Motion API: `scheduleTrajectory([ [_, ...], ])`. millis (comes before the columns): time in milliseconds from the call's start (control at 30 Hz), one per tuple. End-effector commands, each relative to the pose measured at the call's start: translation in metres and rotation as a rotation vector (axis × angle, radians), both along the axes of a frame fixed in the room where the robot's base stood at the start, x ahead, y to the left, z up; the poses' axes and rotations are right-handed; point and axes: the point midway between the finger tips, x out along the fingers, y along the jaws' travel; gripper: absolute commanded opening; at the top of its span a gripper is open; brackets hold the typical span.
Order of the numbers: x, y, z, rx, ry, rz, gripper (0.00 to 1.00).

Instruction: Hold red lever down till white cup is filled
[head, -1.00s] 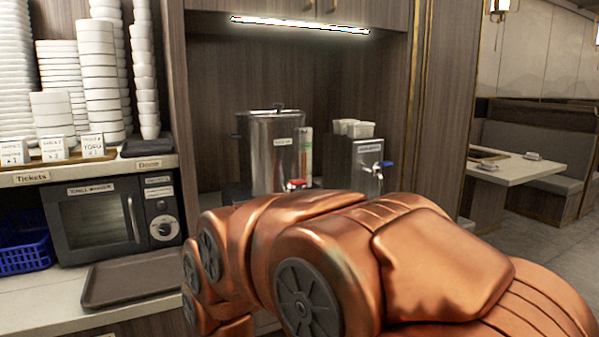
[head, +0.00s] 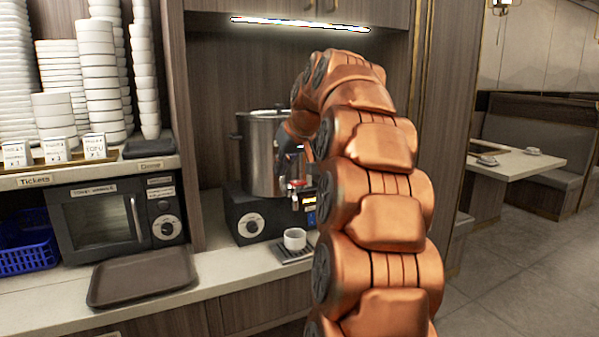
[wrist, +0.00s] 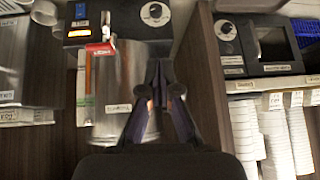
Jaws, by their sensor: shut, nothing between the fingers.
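The white cup (head: 294,239) stands upright on a small drip tray (head: 296,254) under the tap of the steel urn (head: 258,150). Its contents cannot be made out. The red lever (head: 297,184) is on the tap at the front of the urn, and it shows in the wrist view (wrist: 99,49), which looks upside down. My gripper (head: 284,172) is beside the urn, slightly left of and above the lever in the head view. In the wrist view my gripper (wrist: 160,72) is shut and empty, apart from the lever.
A black heater base (head: 250,222) with a dial is under the urn. A microwave (head: 112,222) and brown tray (head: 140,275) are to the left, with stacked white bowls (head: 97,80) above. My arm hides the second dispenser on the right. Bare counter lies left of the cup.

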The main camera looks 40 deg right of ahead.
Motion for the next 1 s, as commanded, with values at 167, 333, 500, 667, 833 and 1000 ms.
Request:
scheduleTrajectory([
  [167, -0.008, -0.059, 0.034, -0.059, -0.071, -0.059, 0.0],
  [333, -0.015, -0.085, 0.051, -0.093, -0.104, -0.084, 0.0],
  [500, -0.017, -0.09, 0.054, -0.1, -0.11, -0.089, 0.0],
  [667, -0.017, -0.089, 0.053, -0.099, -0.11, -0.088, 0.0],
  [833, -0.014, -0.09, 0.05, -0.097, -0.108, -0.088, 0.0],
  [1000, -0.002, -0.094, 0.038, -0.097, -0.109, -0.089, 0.0],
])
